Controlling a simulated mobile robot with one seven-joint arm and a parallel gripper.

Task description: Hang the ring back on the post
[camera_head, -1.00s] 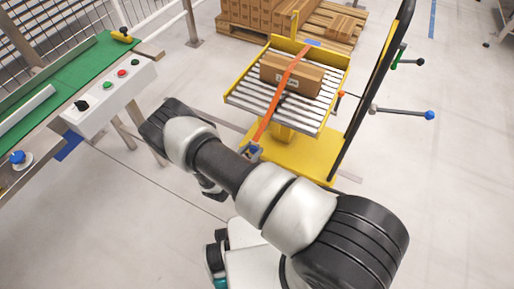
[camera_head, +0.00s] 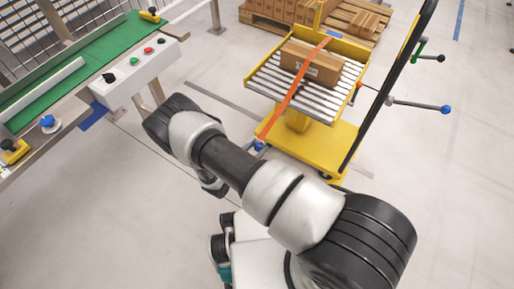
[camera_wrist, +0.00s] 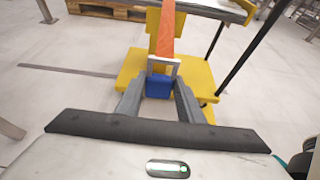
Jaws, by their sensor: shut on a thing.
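In the wrist view my gripper (camera_wrist: 161,88) is shut on a blue block (camera_wrist: 158,87). A light grey rectangular ring (camera_wrist: 178,68) stands at the top of the block, and an orange strap (camera_wrist: 165,35) runs up from it. In the head view the strap (camera_head: 290,95) stretches tilted from a brown box on the cart down to the blue block (camera_head: 259,146). My forearm hides most of my gripper there. A yellow upright post (camera_head: 318,14) stands at the far side of the cart; I cannot tell whether it is the task's post.
The yellow cart (camera_head: 345,147) has a roller top (camera_head: 268,83) carrying the box (camera_head: 315,64). A black upright frame (camera_head: 392,85) and rods with coloured knobs are on its right. A green conveyor (camera_head: 100,44) with a button panel stands left. Pallets (camera_head: 265,27) lie behind. Floor at right is clear.

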